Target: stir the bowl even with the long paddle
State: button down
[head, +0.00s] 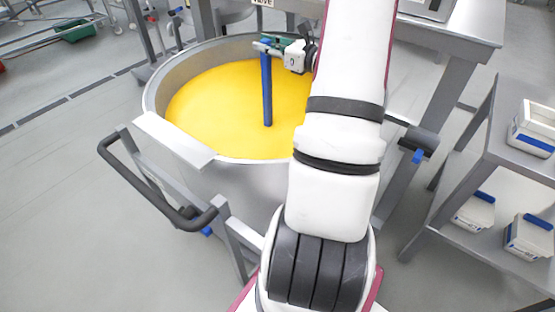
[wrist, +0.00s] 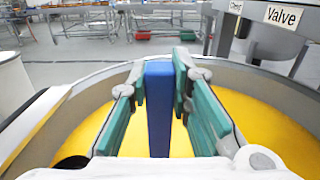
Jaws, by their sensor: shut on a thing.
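A large round metal bowl (head: 153,95) holds smooth yellow contents (head: 215,100). The blue long paddle (head: 267,95) stands nearly upright in it, its lower end meeting the yellow surface. Anything of the paddle below that surface is hidden. My gripper (head: 268,46) is above the far part of the bowl, shut on the upper part of the paddle. In the wrist view the green fingers of my gripper (wrist: 160,85) stand on both sides of the blue paddle (wrist: 158,110), with the bowl's rim (wrist: 255,72) behind.
A black push handle (head: 150,195) and metal frame stand at the bowl's near left. A shelf (head: 480,165) with white and blue tubs is at the right. A grey table (head: 455,30) is behind my arm. Open floor (head: 60,170) lies to the left.

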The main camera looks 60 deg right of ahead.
jog(key=s+a, duration=0.2)
jog(key=s, duration=0.4)
jog(key=shift+a+p, duration=0.35)
jog(key=shift+p, duration=0.05)
notch_tip(320, 180, up, 27)
jog(key=p, duration=1.5)
jog(key=shift+p, duration=0.4)
jog(key=shift+w, duration=0.1)
